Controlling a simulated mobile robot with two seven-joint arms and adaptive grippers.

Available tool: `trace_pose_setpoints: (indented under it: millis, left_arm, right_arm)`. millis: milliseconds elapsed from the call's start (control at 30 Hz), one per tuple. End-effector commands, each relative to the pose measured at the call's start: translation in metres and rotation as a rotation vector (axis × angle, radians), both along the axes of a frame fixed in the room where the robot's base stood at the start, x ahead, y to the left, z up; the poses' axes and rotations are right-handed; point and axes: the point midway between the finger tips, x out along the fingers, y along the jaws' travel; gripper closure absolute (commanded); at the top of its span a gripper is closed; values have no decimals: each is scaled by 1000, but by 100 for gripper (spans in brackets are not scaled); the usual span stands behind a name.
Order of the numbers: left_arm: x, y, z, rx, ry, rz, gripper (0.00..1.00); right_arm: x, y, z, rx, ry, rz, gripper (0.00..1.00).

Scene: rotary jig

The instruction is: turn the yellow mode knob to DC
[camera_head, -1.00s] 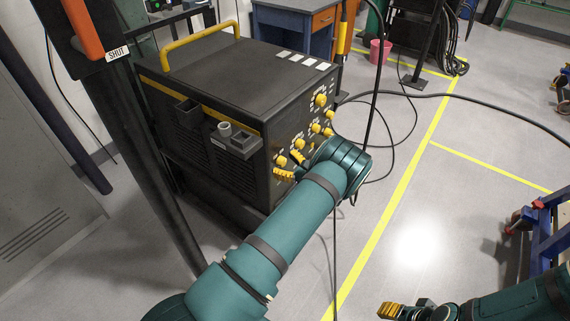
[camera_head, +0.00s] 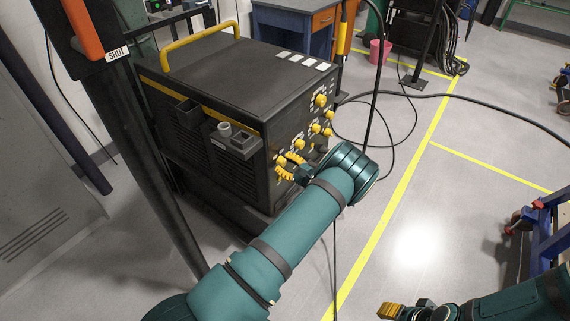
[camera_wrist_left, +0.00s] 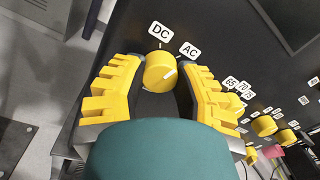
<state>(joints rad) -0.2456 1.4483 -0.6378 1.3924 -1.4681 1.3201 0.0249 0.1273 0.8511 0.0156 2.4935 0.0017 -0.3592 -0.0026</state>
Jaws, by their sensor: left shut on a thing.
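The yellow mode knob (camera_wrist_left: 160,72) is on the dark front panel of the machine. In the left wrist view the DC label (camera_wrist_left: 160,32) is above it and the AC label (camera_wrist_left: 189,50) is above right. The knob's white mark slants to the right, on the AC side rather than towards DC. My left gripper (camera_wrist_left: 162,82) has a yellow ribbed finger on each side of the knob and is shut on it. It also shows in the head view (camera_head: 290,168), at the panel's lower part. My right gripper (camera_head: 395,311) is low at the right, far from the machine; its opening is unclear.
The black machine (camera_head: 225,75) has a yellow handle (camera_head: 198,43) on top. Other yellow knobs (camera_head: 321,100) sit close by on the panel. A dark post (camera_head: 150,170) stands at the left. Cables (camera_head: 470,101) cross the floor, and the floor right of the machine is mostly open.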

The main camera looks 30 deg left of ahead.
Motion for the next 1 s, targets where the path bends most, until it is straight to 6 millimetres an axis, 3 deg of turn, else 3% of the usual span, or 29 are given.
trace_pose_setpoints:
  millis: [600, 1000]
  left_arm:
    - [0, 0, -1, -43, -552, 0, 100]
    - [0, 0, -1, -59, -749, 1, 100]
  right_arm:
    - [0, 0, 0, 0, 0, 0, 53]
    - [0, 0, 0, 0, 0, 0, 53]
